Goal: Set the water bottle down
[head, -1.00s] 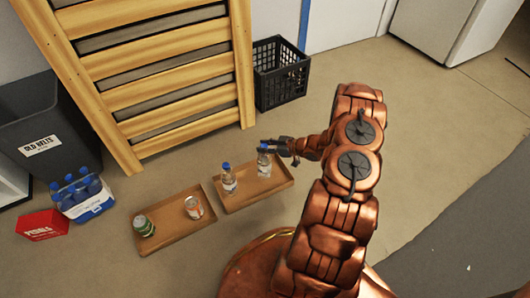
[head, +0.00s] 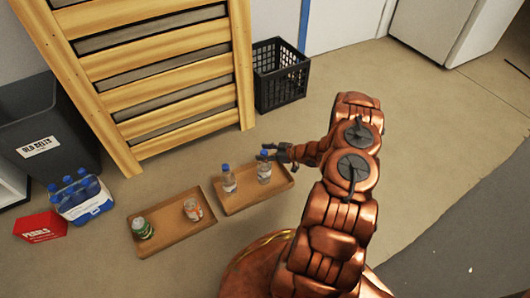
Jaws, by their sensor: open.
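A clear water bottle (head: 264,172) with a blue cap stands upright on the right-hand brown tray (head: 245,203). My gripper (head: 267,153) is open around or beside the top of this bottle; I cannot tell whether a finger still touches it. A second clear bottle (head: 229,182) with a blue cap stands upright to its left on the same tray.
The left-hand brown tray (head: 172,238) holds a green can (head: 142,228) and a clear jar-like container (head: 193,210). A blue-and-white bottle carrier (head: 84,200), a red box (head: 40,228) and a grey bin (head: 45,125) stand at left. A black crate (head: 281,78) and a wooden slatted frame (head: 165,90) stand behind.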

